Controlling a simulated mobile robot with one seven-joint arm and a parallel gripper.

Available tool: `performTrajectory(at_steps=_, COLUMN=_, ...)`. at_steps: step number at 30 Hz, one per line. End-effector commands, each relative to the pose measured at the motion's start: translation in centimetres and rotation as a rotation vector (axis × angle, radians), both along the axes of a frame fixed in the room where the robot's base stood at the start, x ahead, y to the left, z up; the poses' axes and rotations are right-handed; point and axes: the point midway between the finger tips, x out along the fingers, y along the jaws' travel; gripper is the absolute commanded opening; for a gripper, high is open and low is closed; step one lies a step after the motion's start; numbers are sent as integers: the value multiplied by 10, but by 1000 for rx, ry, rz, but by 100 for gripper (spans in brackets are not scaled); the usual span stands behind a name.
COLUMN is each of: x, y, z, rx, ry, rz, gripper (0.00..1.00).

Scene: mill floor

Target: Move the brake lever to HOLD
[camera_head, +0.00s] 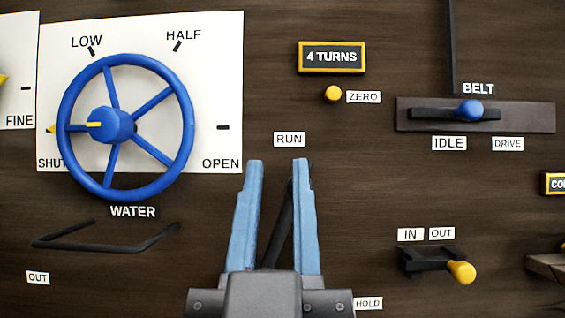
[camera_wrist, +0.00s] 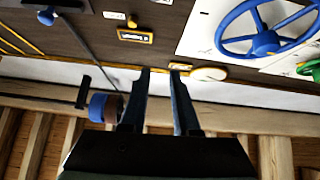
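The brake lever looks to be the dark bar (camera_head: 279,230) in the head view, seen between my gripper's fingers. It stands nearly upright, leaning a little right, with its upper end close to the right finger and partly hidden. The RUN label (camera_head: 289,139) is just above it and the HOLD label (camera_head: 368,303) is low at the right. My gripper (camera_head: 277,162) is open, its two blue fingers pointing up. I cannot tell whether the bar is between the fingers or behind them. In the wrist view my gripper (camera_wrist: 160,71) shows a clear gap, and I cannot make out the lever.
The blue WATER wheel (camera_head: 152,101) is at the left, with a dark bent bar (camera_head: 105,243) below it. A yellow knob (camera_head: 461,272) sticks out by the IN and OUT labels at the right. The BELT lever's blue knob (camera_head: 469,110) is at the upper right.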

Motion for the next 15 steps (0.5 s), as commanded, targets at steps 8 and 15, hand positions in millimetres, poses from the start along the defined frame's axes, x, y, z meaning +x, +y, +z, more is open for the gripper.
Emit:
performTrajectory(at_steps=8, x=46, y=21, z=18, rx=-77, ry=226, rz=-77, gripper=0)
performTrajectory(at_steps=15, x=72, y=37, z=16, rx=-160, ry=409, rz=-148, gripper=0)
